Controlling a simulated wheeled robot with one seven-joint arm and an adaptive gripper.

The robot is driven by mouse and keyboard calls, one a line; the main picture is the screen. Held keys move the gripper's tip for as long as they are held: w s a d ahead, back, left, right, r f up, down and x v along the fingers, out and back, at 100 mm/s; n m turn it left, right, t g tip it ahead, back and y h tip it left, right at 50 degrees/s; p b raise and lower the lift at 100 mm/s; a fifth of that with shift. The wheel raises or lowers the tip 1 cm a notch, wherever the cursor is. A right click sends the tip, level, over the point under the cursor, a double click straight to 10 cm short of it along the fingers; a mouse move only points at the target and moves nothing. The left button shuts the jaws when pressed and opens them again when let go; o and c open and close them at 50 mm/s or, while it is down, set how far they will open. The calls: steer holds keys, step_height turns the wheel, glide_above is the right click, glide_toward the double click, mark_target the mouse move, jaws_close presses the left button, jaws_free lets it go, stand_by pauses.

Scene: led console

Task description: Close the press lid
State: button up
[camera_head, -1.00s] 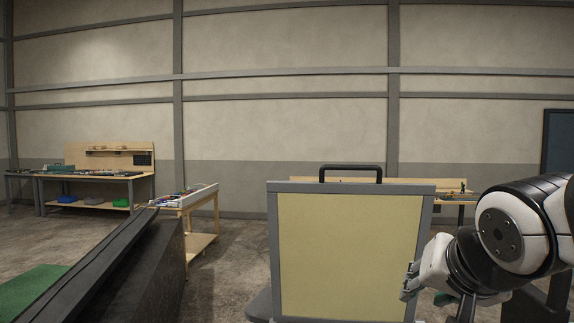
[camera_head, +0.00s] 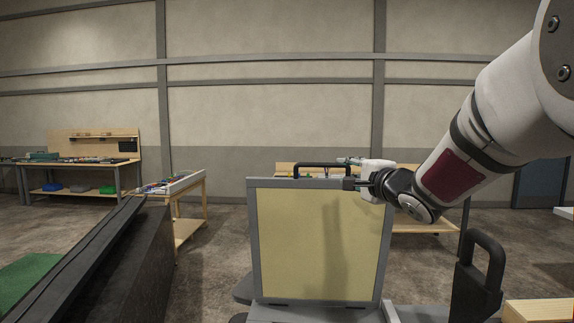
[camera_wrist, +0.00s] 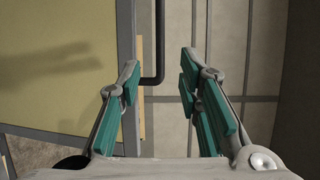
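The press lid (camera_head: 315,240) stands upright, a grey-framed panel with a pale yellow inner face. A black bar handle (camera_head: 322,164) is fixed along its top edge. In the wrist view, the lid (camera_wrist: 60,75) fills the left side, and its handle (camera_wrist: 160,40) shows ahead, between the fingertip lines. My gripper (camera_head: 346,172) is at the top right corner of the lid, by the right end of the handle. In the wrist view my gripper (camera_wrist: 159,75) is open, its green-padded fingers apart with nothing clamped. I cannot tell whether a finger touches the handle.
A black part with a looped handle (camera_head: 482,265) stands at lower right, near a light wooden block (camera_head: 540,310). A dark sloped conveyor-like block (camera_head: 110,265) is at left. A workbench (camera_head: 85,165) and a side table (camera_head: 175,195) stand farther back.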

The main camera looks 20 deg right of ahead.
mark_target(327, 166)
steer(key=w, duration=1.3)
steer(key=shift+f, duration=0.2)
steer(key=shift+c, duration=0.2)
jaws_close()
